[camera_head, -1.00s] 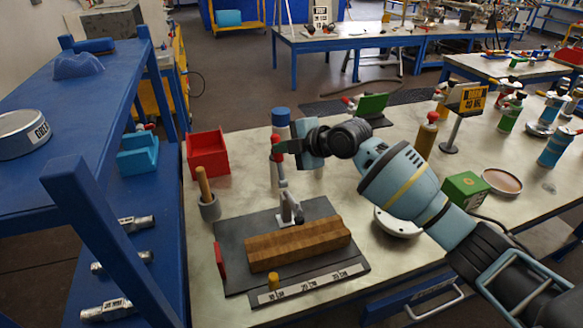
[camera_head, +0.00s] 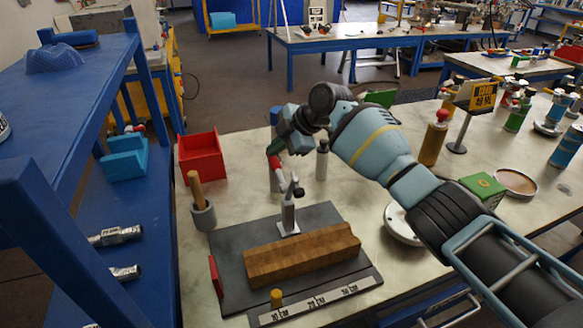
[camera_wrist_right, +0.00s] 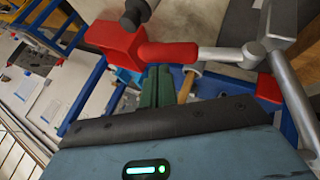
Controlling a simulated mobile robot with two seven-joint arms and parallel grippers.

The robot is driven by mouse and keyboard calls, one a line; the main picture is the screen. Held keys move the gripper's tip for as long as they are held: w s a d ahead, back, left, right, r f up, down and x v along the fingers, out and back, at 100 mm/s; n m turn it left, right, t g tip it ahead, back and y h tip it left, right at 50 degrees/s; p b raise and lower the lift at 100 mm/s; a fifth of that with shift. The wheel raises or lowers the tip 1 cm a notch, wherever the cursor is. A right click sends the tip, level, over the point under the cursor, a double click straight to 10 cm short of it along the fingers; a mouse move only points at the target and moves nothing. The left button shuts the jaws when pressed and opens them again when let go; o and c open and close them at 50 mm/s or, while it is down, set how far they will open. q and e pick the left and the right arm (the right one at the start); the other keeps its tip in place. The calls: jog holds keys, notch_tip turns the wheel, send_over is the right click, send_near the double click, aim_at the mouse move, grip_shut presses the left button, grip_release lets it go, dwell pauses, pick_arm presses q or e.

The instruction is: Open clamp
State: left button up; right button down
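The clamp (camera_head: 290,213) stands on a dark grey plate (camera_head: 235,262), behind a wooden block (camera_head: 303,255). Its metal lever rises and leans left to a red handle (camera_head: 274,163). A short black-tipped part (camera_head: 298,192) shows beside the clamp's top. My right gripper (camera_head: 284,147) is at the handle's upper end and partly hides it. In the right wrist view, the red handle (camera_wrist_right: 168,54) and lever (camera_wrist_right: 222,57) lie just beyond a green finger (camera_wrist_right: 155,88). Whether the fingers are closed on the handle is not clear. My left gripper is out of view.
A red bin (camera_head: 201,158) and a grey mortar with a wooden pestle (camera_head: 203,215) stand left of the plate. A yellow bottle (camera_head: 433,140) and sign (camera_head: 476,96) are at right. A blue shelf (camera_head: 60,200) borders the left.

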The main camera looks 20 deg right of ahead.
jog(key=shift+w+f, duration=0.25)
jog(key=shift+f, duration=0.1)
dwell(0.4)
